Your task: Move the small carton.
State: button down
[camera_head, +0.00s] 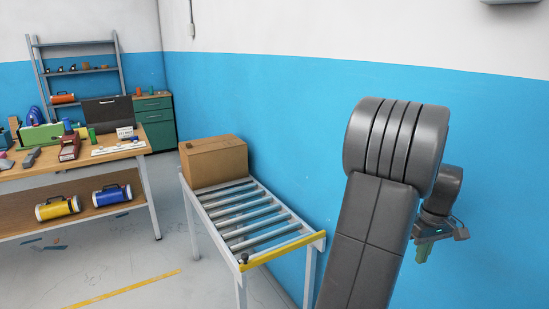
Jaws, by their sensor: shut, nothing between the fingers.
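A brown cardboard carton (222,163) sits upright and closed at the far end of a short roller conveyor (290,243). It is the only carton I can make out. My gripper (424,249) is at the right of the view, beyond my dark grey arm and in front of the blue wall. It is shut and empty, pointing down, well apart from the carton. My arm hides part of the gripper's surroundings.
The conveyor's rollers in front of the carton are bare, with a yellow bar (284,250) across the near end. A cluttered wooden workbench (100,168) stands left, with yellow and blue cylinders on its lower shelf. Floor between bench and conveyor is clear.

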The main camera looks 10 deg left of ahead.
aim_at(208, 169)
jog(key=i+j+u, duration=0.1)
jog(key=j+u, duration=0.25)
jog(key=i+j+u, duration=0.2)
jog(key=j+u, duration=0.15)
jog(key=i+j+u, duration=0.2)
jog(key=j+u, duration=0.2)
jog(key=i+j+u, duration=0.2)
jog(key=u, duration=0.15)
jog(key=i+j+u, duration=0.1)
jog(key=i, duration=0.4)
jog(key=i+j+u, duration=0.1)
jog(key=i+j, duration=0.2)
jog(key=i, duration=0.15)
jog(key=i+l+z, duration=0.15)
jog(key=i+z, duration=0.25)
jog(key=i, duration=0.15)
jog(key=i+z, duration=0.4)
jog(key=i, duration=0.2)
jog(key=i+j+z, duration=0.2)
jog(key=i+z, duration=0.15)
jog(key=i, duration=0.2)
jog(key=i+l, duration=0.2)
jog(key=i, duration=0.25)
jog(key=i+l, duration=0.15)
jog(key=i, duration=0.35)
jog(key=u, duration=0.05)
